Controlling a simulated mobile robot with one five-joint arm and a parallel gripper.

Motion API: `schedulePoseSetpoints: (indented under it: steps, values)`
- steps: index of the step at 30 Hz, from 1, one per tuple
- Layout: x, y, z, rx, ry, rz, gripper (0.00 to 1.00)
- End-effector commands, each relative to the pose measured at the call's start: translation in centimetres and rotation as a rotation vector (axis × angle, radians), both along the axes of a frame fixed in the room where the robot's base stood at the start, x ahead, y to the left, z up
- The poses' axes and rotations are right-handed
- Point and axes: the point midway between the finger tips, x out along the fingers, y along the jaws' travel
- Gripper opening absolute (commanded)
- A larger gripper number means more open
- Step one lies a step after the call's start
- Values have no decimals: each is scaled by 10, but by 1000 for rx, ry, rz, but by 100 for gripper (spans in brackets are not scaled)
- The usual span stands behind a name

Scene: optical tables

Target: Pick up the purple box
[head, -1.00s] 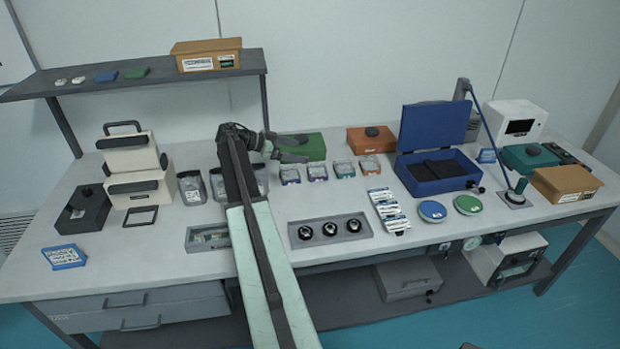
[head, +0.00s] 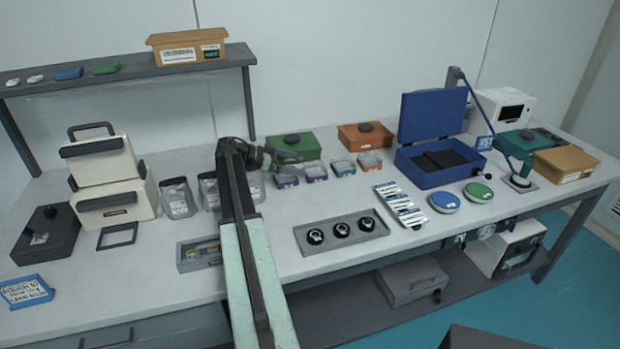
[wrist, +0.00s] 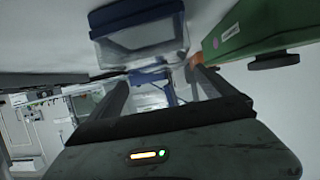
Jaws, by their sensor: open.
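The purple box (head: 315,172) is a small clear box with a purple rim. It stands on the table in the head view, second from left in a row of similar small boxes. My gripper (head: 298,162) is open and empty, just behind and above the left end of the row, close to the blue box (head: 286,179) and the purple box. In the wrist view, my open gripper (wrist: 158,88) has a blue-rimmed clear box (wrist: 140,38) beyond its fingers.
A green box (head: 291,147) stands close behind my gripper. The teal (head: 343,167) and orange (head: 369,161) boxes stand to the right of the purple box. Clear pouches (head: 178,198) stand to the left. A grey tray (head: 306,247) with black round parts lies in front.

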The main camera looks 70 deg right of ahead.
Motion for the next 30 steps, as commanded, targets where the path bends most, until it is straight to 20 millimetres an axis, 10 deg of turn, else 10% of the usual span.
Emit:
schedulePoseSetpoints:
  steps: [26,30]
  values:
    - [-47,-42,-27,0,0,11,95]
    - [-47,-41,-27,0,0,12,56]
